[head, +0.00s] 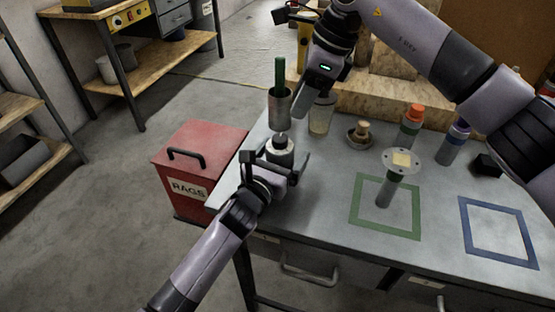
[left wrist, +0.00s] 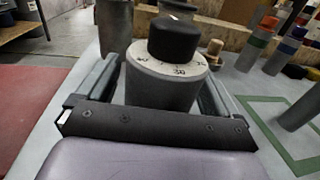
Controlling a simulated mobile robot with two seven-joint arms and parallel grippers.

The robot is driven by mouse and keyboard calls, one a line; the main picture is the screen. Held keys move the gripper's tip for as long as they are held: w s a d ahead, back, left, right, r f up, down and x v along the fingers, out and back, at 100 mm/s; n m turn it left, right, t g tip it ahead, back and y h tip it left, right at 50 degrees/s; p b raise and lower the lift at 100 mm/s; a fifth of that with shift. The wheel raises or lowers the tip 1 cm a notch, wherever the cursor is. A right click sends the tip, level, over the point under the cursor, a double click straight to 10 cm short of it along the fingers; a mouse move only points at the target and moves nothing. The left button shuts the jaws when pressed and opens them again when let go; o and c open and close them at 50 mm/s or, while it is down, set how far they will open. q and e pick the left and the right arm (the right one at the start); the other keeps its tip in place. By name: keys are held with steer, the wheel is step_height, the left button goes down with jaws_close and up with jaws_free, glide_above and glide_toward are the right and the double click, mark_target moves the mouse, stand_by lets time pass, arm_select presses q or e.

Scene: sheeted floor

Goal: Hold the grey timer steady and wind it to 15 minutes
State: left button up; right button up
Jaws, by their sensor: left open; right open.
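The grey timer (head: 280,155) stands upright near the table's left edge, a short cylinder with a pale dial ring and black knob. In the left wrist view the timer (left wrist: 162,88) shows its black knob (left wrist: 173,40) on top; dial marks are visible, one looking like 30. My left gripper (head: 277,161) is open, its fingers (left wrist: 160,82) on either side of the timer's body with what look like small gaps. My right gripper (head: 307,96) is above and behind the timer, pointing down, apart from it; its fingers are hard to make out.
A metal cup (head: 279,108) with a green-handled item stands just behind the timer, near a glass jar (head: 320,117). A round-topped stand (head: 402,163) is by the green square (head: 357,205). A blue square (head: 466,228) lies right. A red rags bin (head: 190,160) adjoins the table.

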mark_target(280, 137)
arm_select(q)
steer(key=shift+w, duration=0.15)
steer(key=c, duration=1.1)
steer(key=shift+c, duration=0.2)
arm_select(e)
steer(key=o, duration=0.3)
steer(key=shift+o, duration=0.2)
steer(key=shift+w+a+r+n+g+h, duration=0.2)
steer(key=shift+a+r+n+h, duration=0.55)
steer(key=shift+a+n+h, duration=0.45)
steer(key=shift+w+a+r+n+g+h, duration=0.15)
steer(key=shift+a+r+n+h, duration=0.65)
steer(key=shift+n, duration=0.6)
step_height(280, 137, down, 12)
